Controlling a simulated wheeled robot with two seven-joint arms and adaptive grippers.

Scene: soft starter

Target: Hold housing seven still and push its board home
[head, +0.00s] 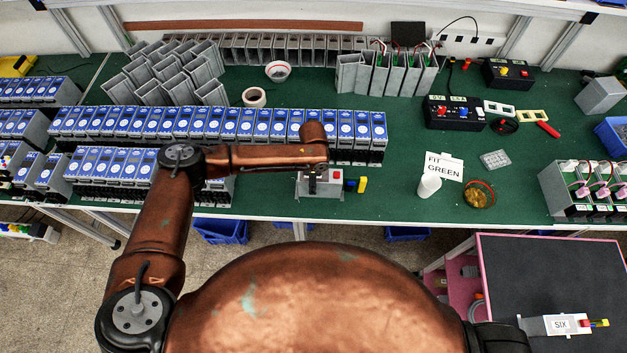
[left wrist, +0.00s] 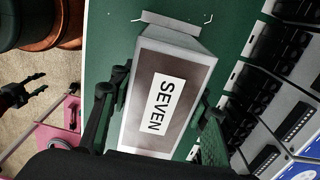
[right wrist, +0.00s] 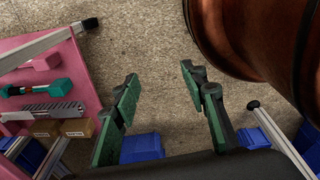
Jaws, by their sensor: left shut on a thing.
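Housing seven (left wrist: 150,60) is a grey box with a white SEVEN label, lying on the green bench. In the head view the housing (head: 318,190) is at the near edge, partly under my left arm. My left gripper (left wrist: 158,103) is shut on it, one finger along each side. A red, blue and yellow end, apparently its board (head: 361,185), sticks out to the right of the housing; the left wrist view hides it. My right gripper (right wrist: 160,76) is open and empty above the floor; its fingers do not show in the head view.
Rows of blue-fronted drives (head: 230,125) stand behind the housing. A FIT GREEN sign (head: 443,166), a white cylinder (head: 429,186) and a brass-coloured dish (head: 478,194) are to its right. A pink-edged cart (head: 560,270) at lower right carries housing SIX (head: 548,325).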

